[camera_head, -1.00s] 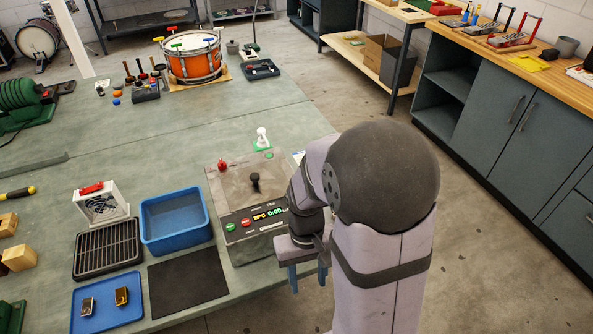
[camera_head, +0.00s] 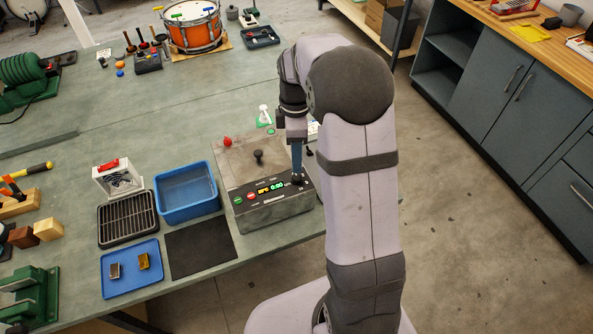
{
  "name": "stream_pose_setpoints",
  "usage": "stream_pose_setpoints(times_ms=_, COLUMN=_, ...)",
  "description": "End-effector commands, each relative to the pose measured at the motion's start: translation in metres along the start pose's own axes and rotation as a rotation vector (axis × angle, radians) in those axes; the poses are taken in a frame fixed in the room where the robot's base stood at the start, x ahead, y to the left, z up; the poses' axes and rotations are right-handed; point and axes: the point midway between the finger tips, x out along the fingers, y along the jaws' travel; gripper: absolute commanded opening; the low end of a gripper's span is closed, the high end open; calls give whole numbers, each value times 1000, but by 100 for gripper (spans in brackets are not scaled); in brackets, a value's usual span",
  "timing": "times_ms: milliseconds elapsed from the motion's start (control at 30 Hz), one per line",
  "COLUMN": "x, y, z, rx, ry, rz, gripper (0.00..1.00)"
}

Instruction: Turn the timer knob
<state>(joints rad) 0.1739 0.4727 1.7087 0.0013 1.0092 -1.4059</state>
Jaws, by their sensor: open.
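The grey machine box (camera_head: 245,168) stands near the table's right front edge. A small dark knob (camera_head: 298,179) sits at the panel's right end. My gripper (camera_head: 297,172) points down with its blue fingers at this knob. It is open; I cannot tell whether the fingers straddle the knob or touch it. The fingers partly hide the knob. A black handle (camera_head: 258,156) stands on the box's lid.
A blue bin (camera_head: 187,211), a black rack (camera_head: 127,240), a black mat (camera_head: 200,250) and a blue tray (camera_head: 112,289) with two small metal pieces lie left of the box. A red knob (camera_head: 227,141) is at the box's back left. Free table lies behind it.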

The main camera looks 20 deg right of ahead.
Motion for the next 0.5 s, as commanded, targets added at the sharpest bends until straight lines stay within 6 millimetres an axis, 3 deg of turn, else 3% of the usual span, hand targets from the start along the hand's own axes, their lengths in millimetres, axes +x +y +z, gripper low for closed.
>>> stream_pose_setpoints(times_ms=200, x=0, y=-1, z=0, rx=-135, ry=0, rz=-5, gripper=43)
stream_pose_setpoints(times_ms=500, x=8, y=-2, z=0, rx=-146, ry=-1, rz=-7, gripper=43)
